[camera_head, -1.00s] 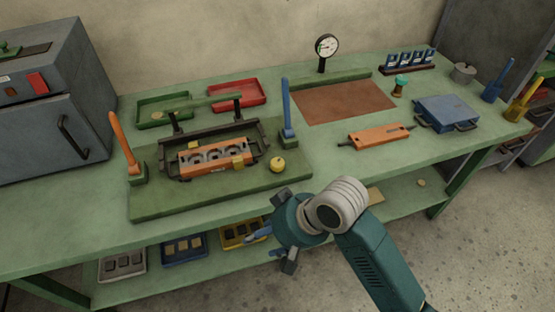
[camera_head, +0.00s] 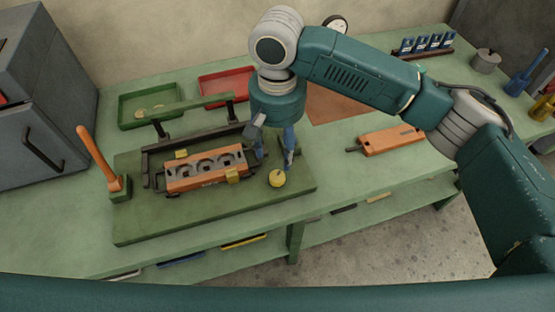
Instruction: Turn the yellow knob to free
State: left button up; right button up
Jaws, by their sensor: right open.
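The round yellow knob (camera_head: 277,179) sits near the front right corner of the green fixture board (camera_head: 215,210), beside the orange part with round openings (camera_head: 205,170). Its marking is too small to read. My right gripper (camera_head: 273,156) points down from above, just behind the knob in the picture. Its fingers are open and apart, and the knob shows uncovered in front of them. I cannot tell whether a finger touches anything. A blue lever (camera_head: 289,141) stands partly hidden by the gripper. My left gripper is not in view.
An orange lever (camera_head: 96,157) stands at the board's left. A dark frame with a green handle bar (camera_head: 190,108) lies behind the orange part. Green (camera_head: 132,119) and red (camera_head: 222,85) trays sit at the back. An orange block (camera_head: 392,140) lies to the right.

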send_over(277, 176)
jog(key=f, duration=0.4)
jog(key=shift+s+f+p, duration=0.25)
jog(key=shift+s+p, duration=0.05)
jog(key=f, duration=0.3)
jog(key=shift+w, duration=0.3)
notch_tip(277, 176, down, 2)
jog(key=c, duration=1.1)
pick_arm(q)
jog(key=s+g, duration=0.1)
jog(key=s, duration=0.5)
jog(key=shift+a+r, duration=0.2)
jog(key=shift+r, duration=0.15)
pick_arm(e)
jog(key=shift+c, duration=0.2)
